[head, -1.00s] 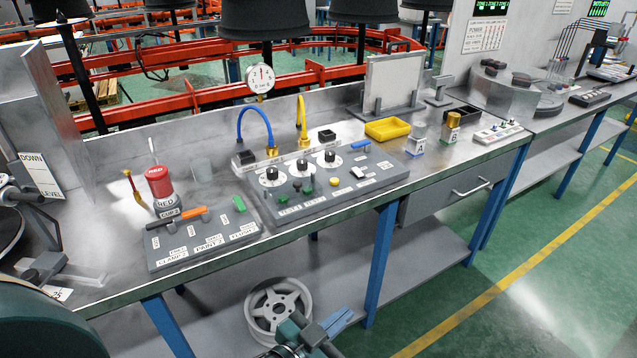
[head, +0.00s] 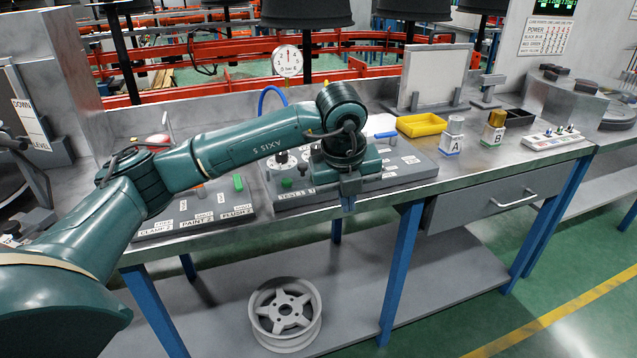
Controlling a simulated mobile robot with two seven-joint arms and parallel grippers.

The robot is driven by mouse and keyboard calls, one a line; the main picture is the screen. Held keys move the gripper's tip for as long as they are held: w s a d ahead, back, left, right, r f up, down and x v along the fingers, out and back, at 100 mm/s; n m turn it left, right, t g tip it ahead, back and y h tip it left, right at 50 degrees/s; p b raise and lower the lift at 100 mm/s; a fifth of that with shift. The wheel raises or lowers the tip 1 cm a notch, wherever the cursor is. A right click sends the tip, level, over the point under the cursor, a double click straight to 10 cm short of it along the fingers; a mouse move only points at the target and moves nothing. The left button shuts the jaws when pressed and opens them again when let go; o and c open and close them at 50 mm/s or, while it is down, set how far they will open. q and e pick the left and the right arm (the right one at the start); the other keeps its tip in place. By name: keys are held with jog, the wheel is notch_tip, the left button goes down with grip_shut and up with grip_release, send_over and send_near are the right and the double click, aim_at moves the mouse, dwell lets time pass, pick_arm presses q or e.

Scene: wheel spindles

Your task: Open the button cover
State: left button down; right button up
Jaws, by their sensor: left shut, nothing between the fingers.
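The grey control panel (head: 420,172) lies on the steel bench, with dials and small buttons on its sloped top. I cannot make out the button cover; the middle of the panel is hidden behind my left wrist. A blue lever (head: 386,134) shows at the panel's back right. A green button (head: 287,183) shows at its front left. My left arm reaches across from the left. My left gripper (head: 349,203) points down at the panel's front edge, shut and empty. I cannot tell whether it touches the panel. My right gripper is not in view.
A second panel (head: 190,226) with a green switch lies to the left, partly under my forearm. A yellow tray (head: 421,125) and blocks A (head: 452,142) and B (head: 493,134) stand to the right. A wheel (head: 285,312) lies on the lower shelf.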

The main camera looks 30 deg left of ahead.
aim_at(306, 180)
pick_arm(q)
jog(key=w+a+r+n+y, duration=0.2)
jog(key=a+r+n+y, duration=0.15)
jog(key=a, duration=0.35)
jog(key=shift+m+t, duration=0.35)
jog(key=shift+t, duration=0.05)
jog(key=x, duration=0.9)
jog(key=shift+w+a+f, duration=0.1)
jog(key=shift+w+a, duration=0.05)
jog(key=shift+a, duration=0.1)
jog(key=r, duration=0.1)
jog(key=w+a+r, duration=0.1)
jog(key=shift+a+r, duration=0.25)
jog(key=shift+w+a+r+p, duration=0.25)
jog(key=shift+a+r+p, duration=0.05)
jog(key=shift+a+r, duration=0.05)
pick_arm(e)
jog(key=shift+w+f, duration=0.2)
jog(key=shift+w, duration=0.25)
pick_arm(q)
jog(key=shift+r, duration=0.1)
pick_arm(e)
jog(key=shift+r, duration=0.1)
